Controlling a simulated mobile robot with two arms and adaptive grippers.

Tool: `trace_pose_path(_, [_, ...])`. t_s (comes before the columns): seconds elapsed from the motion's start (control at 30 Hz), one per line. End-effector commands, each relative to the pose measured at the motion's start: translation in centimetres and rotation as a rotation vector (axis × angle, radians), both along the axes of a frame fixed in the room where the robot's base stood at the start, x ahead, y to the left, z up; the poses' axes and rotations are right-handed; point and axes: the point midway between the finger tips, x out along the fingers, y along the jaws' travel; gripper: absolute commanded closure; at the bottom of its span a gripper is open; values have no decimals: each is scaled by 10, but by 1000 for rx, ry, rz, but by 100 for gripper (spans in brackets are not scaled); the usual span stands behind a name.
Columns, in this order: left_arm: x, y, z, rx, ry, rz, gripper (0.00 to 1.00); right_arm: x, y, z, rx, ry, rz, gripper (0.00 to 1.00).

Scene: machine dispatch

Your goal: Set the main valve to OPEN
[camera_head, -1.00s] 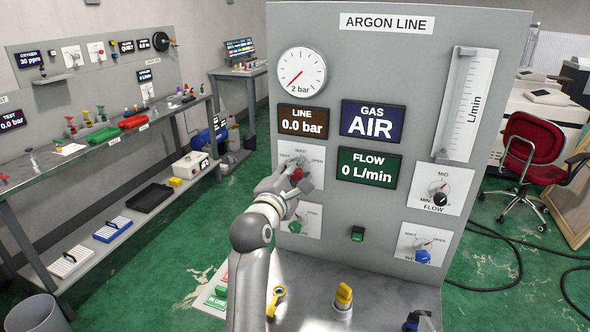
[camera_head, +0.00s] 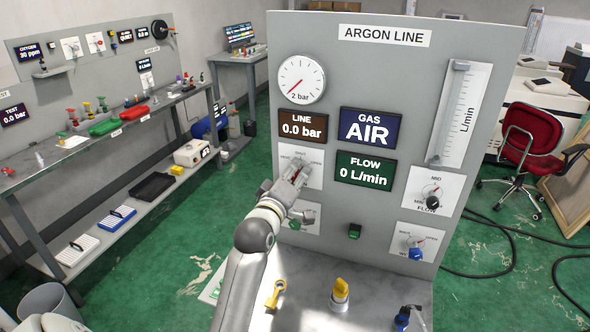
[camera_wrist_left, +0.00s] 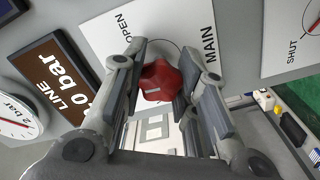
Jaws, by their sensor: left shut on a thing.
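The main valve has a red knob (camera_wrist_left: 160,80) in front of a white plate marked OPEN and MAIN (camera_wrist_left: 120,40) in the left wrist view. In the head view its plate (camera_head: 314,178) sits on the panel below the LINE display, and the knob is mostly hidden by my gripper. My left gripper (camera_head: 296,174) is at the plate; its two fingers (camera_wrist_left: 160,84) are on either side of the red knob, shut on it. I cannot tell exactly where the knob's pointer stands. My right gripper is not in view.
The argon panel (camera_head: 400,75) has a LINE display (camera_head: 303,123) at 0.0 bar, a GAS display (camera_head: 371,127) reading AIR and a FLOW display (camera_head: 365,168) at 0 L/min. A green-knob valve, a FLOW knob (camera_head: 432,202) and a blue knob (camera_head: 415,254) are nearby. A yellow handle (camera_head: 340,292) stands on the ledge.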

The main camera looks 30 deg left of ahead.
Motion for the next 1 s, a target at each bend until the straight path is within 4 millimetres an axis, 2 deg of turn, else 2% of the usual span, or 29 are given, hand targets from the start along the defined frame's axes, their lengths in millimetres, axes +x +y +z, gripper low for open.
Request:
trace_pose_path(0.6, [0, 0, 3, 570, 137, 0, 96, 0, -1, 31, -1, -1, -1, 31])
trace_pose_path(1.0, [0, 0, 2, 853, 204, 1, 96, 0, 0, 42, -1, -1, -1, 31])
